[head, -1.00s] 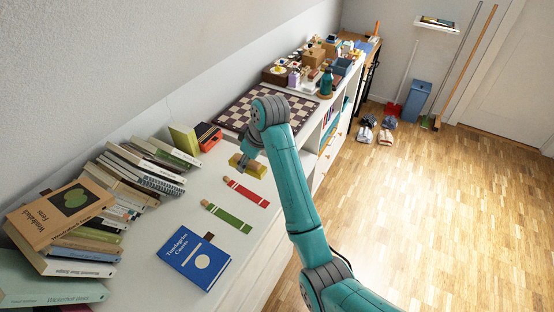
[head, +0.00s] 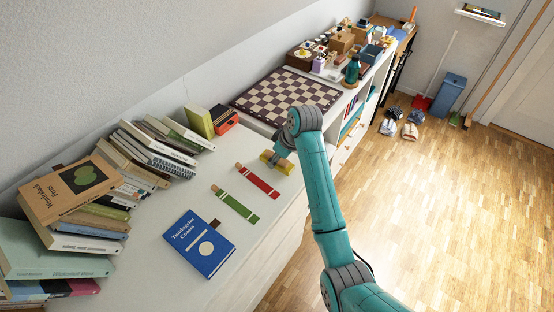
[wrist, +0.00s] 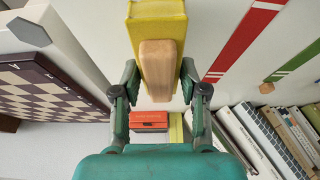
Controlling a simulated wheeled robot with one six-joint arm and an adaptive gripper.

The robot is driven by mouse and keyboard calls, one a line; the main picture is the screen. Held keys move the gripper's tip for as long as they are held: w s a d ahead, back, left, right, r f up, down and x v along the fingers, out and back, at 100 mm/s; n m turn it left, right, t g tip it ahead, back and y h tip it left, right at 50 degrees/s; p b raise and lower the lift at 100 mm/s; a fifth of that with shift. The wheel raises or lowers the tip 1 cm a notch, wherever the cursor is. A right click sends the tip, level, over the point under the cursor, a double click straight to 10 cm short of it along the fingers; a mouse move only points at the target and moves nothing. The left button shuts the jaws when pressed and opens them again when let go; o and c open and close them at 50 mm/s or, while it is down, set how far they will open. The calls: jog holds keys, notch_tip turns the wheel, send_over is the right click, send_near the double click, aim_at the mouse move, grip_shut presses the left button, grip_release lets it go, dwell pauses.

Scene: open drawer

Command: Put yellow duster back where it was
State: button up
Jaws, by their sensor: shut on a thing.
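The yellow duster (wrist: 157,14) has a yellow block and a wooden grip (wrist: 157,70). In the wrist view the grip lies between the two fingers of my gripper (wrist: 160,88), which is shut on it. In the head view the duster (head: 278,162) is under my gripper (head: 277,155), at the white top, beyond the red strip and near the chessboard's near corner. My gripper partly covers it there. I cannot tell whether it touches the surface.
The red strip (head: 260,184) and green strip (head: 236,205) lie nearby, with a blue book (head: 200,245) nearer. The chessboard (head: 290,98) lies beyond; a yellow-green box (head: 199,121) and an orange box (head: 224,118) stand left.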

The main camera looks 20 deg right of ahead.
jog(key=shift+f, duration=0.5)
jog(key=shift+f, duration=0.15)
jog(key=o, duration=1.1)
